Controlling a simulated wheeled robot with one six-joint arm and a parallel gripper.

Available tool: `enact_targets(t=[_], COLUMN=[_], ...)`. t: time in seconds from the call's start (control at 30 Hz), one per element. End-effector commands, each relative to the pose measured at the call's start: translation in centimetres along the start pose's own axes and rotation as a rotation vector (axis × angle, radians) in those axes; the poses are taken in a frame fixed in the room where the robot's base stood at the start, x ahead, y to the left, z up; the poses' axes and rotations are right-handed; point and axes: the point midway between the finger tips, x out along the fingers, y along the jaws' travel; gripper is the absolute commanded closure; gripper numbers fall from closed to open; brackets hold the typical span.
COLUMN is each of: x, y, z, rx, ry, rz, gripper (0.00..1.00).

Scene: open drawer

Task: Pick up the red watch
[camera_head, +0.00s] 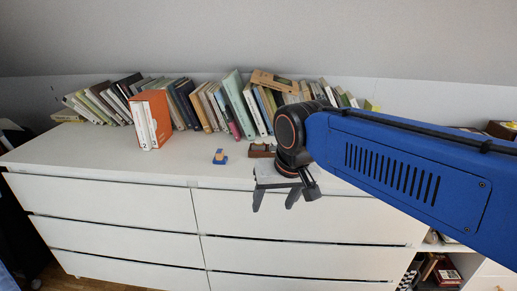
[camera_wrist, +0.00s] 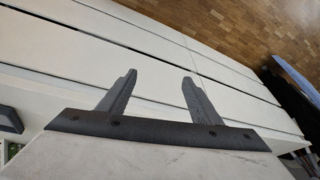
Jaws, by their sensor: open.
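I cannot make out a red watch in either view. My gripper (camera_head: 275,199) is open and empty, pointing down in front of the white dresser (camera_head: 105,208), near its top front edge. In the wrist view, the two dark fingers of my gripper (camera_wrist: 159,78) stand apart with nothing between them. Behind them are white drawer fronts. A small brown item (camera_head: 260,151) lies beside my wrist, partly near the arm.
A row of books (camera_head: 203,106) leans along the wall at the back of the dresser. An orange box file (camera_head: 150,119) stands in front of them. The left front of the top is clear. Wooden floor (camera_wrist: 225,25) shows below the drawers.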

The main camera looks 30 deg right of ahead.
Motion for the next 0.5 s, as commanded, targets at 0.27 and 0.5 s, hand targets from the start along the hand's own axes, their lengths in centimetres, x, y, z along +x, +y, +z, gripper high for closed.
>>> enact_targets(t=[0.27,0.5], x=[-4.6,-7.3], y=[-1.0,-1.4], z=[-9.2,-16.7], rx=[0.534,0.995], ry=[-0.072,-0.112], rz=[0.061,0.139], gripper=[0.42,0.42])
